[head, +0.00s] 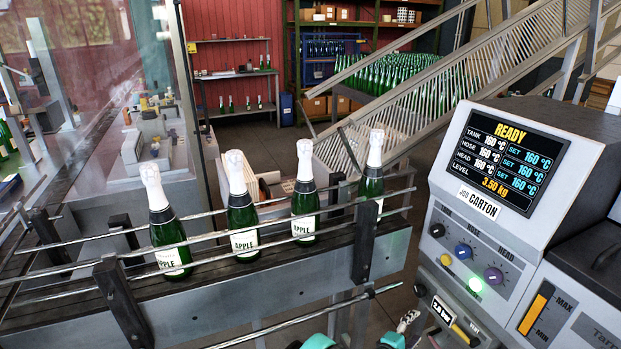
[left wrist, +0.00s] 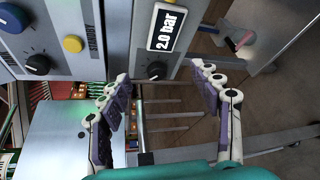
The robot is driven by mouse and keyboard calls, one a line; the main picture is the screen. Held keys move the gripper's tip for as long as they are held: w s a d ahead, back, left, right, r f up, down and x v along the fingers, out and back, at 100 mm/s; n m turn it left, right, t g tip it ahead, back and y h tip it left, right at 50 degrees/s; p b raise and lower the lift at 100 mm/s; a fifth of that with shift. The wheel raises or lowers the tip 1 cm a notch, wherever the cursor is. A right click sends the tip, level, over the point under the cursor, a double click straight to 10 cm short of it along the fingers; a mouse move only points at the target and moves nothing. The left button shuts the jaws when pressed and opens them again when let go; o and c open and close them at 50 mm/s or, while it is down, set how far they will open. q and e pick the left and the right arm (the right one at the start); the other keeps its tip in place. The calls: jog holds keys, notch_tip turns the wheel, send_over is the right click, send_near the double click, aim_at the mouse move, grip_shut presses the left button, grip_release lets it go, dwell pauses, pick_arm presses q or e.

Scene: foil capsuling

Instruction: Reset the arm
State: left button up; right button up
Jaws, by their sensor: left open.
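My left gripper (left wrist: 162,80) is open and empty in the left wrist view, its two purple-padded fingers spread apart. In the head view only a small part of the left gripper (head: 408,320) shows at the bottom edge, in front of the control machine (head: 480,235), with teal parts of my arm beside it. The fingers point toward the machine's lower front, near a black knob and a "2.0 bar" label (left wrist: 167,30). No contact with it can be made out. My right gripper is not in view.
Several green bottles with white foil tops (head: 304,212) stand upright on a railed conveyor (head: 250,290) at the left. The machine's screen reads READY, 160 °C. A slatted chute (head: 440,90) and crowded green bottles are behind. Some open floor (head: 265,150) lies beyond the conveyor.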

pick_arm(q)
jog(key=s+a+r+m+y, duration=0.1)
jog(key=a+r+m+y, duration=0.25)
jog(key=a+r, duration=0.85)
jog(key=a+r+m+y, duration=0.2)
jog(key=a+r+m, duration=0.2)
jog(key=a+r, duration=0.8)
jog(key=s+a+f+m+g+y, duration=0.1)
jog(key=s+a+m+y, duration=0.1)
jog(key=s+a, duration=1)
jog(key=s+a+f+m+g+y, duration=0.2)
jog(key=s+a+m+y, duration=0.1)
jog(key=s+a, duration=1)
jog(key=shift+a+g, duration=0.3)
jog(key=shift+a, duration=0.1)
